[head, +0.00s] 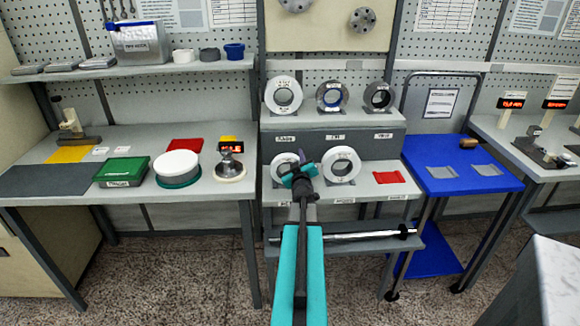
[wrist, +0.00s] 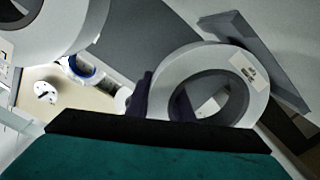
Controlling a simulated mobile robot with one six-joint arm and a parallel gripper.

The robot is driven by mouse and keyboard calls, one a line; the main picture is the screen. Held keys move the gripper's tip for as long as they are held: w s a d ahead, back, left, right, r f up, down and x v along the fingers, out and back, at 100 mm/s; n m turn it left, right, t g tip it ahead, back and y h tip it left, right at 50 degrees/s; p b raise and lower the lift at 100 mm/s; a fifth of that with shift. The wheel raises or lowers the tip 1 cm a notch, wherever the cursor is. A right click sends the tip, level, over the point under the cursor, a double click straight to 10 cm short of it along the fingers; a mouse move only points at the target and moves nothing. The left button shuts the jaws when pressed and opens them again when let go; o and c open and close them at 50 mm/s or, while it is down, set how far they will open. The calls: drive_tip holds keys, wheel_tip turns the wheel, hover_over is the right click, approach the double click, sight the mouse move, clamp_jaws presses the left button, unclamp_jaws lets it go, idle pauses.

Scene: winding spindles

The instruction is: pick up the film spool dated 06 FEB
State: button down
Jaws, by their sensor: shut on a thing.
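My gripper (head: 301,172) reaches the lower tier of the grey rack and is shut on the right rim of the lower left white film spool (head: 280,164). My teal jaw parts cover some of that spool. In the wrist view, tilted and roughly upside down, the held spool (wrist: 258,92) is a white ring with a grey core. One dark finger (wrist: 183,106) is in its hole and the other is outside the rim. A small printed label faces the camera, but its date is too small to read. I cannot tell whether the spool has left its stand (wrist: 262,55).
A second white spool (head: 341,152) stands close on the right and looms in the wrist view (wrist: 85,30). A red mat (head: 389,177) lies right. A blue cart (head: 440,184) with grey pads stands beyond.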

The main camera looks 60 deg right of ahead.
drive_tip(key=shift+r, duration=0.15)
drive_tip(key=s+a+r+p, duration=0.2)
drive_tip(key=s+p, duration=0.3)
drive_tip(key=s, duration=0.2)
drive_tip(key=s+a+r+p, duration=0.2)
drive_tip(key=s+a+p, duration=0.1)
drive_tip(key=s+p, duration=0.3)
drive_tip(key=shift+s+a+r, duration=0.3)
drive_tip(key=shift+s+r, duration=0.1)
drive_tip(key=shift+s, duration=0.5)
drive_tip(key=shift+a, duration=0.1)
idle(0.5)
